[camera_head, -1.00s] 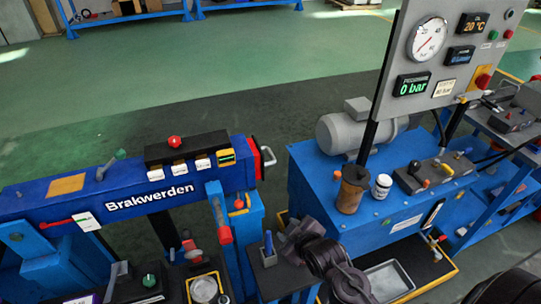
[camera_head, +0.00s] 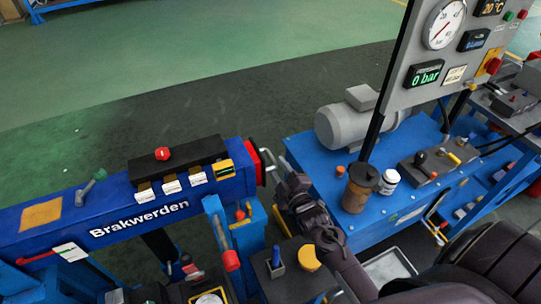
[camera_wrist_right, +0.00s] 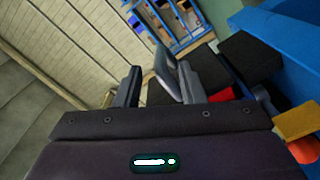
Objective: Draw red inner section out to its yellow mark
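The blue boom marked "Brakwerden" (camera_head: 140,222) lies across the left of the head view. The red inner section (camera_head: 257,164) shows only as a short red end at the boom's right tip, with a metal handle (camera_head: 269,161) on it. No yellow mark on the red section can be made out. My right gripper (camera_head: 281,167) is close to the handle, on its right; contact cannot be told. In the right wrist view its two fingers (camera_wrist_right: 150,72) stand apart, with a bit of red (camera_wrist_right: 222,94) to their right. My left gripper is not in view.
A blue bench (camera_head: 395,205) with a grey motor (camera_head: 355,122), brown pot (camera_head: 359,188) and white jar (camera_head: 388,181) stands right of my right gripper. A gauge panel (camera_head: 412,75) rises above it. The floor behind is clear.

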